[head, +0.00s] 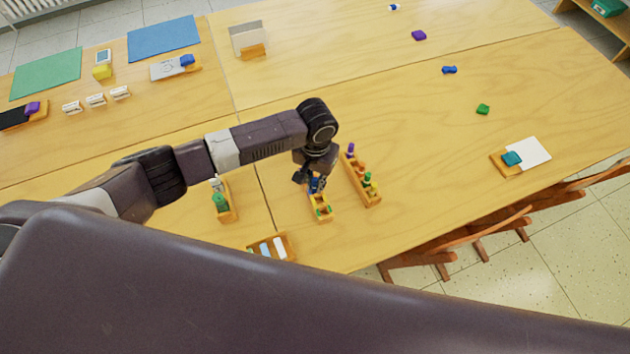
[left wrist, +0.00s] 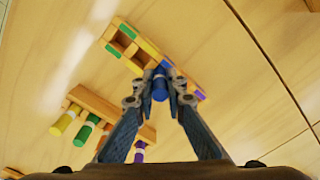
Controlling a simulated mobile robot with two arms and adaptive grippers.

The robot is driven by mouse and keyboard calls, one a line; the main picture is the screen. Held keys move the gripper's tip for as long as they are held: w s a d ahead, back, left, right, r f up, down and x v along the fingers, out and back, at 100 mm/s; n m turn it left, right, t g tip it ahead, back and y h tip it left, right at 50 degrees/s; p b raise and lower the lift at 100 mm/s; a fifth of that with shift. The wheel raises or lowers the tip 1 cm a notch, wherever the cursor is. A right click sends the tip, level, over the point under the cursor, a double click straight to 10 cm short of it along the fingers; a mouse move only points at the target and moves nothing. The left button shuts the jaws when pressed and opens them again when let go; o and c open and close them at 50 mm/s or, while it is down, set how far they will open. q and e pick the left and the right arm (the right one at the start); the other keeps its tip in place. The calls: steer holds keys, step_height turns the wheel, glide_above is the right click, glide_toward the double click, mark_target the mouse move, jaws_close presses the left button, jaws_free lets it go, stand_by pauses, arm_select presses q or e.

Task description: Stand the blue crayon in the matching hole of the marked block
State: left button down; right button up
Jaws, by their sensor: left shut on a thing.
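My left gripper (head: 314,186) is shut on the blue crayon (left wrist: 160,86), which sits between its fingertips in the left wrist view. The crayon is over or at the marked block (head: 323,216), a small wooden block with coloured marks. In the left wrist view the block (left wrist: 148,47) shows green, yellow, blue and purple marks and open square holes at its green-yellow end. The crayon is beside the blue mark; its lower end is hidden, so I cannot tell whether it is in a hole. My right gripper is not in view.
A wooden rack (head: 354,180) with several crayons stands right of the block; it also shows in the left wrist view (left wrist: 97,103). Another holder (head: 229,205) stands to the left, and a tray (head: 288,240) with white and blue pieces lies in front. The table's right middle is mostly clear.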

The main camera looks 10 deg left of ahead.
arm_select(q)
steer(key=c, duration=1.9)
jaws_free()
steer(key=shift+o, duration=1.2)
steer(key=shift+r, duration=0.1)
steer(key=shift+r+p, duration=2.95)
steer(key=shift+p, duration=0.35)
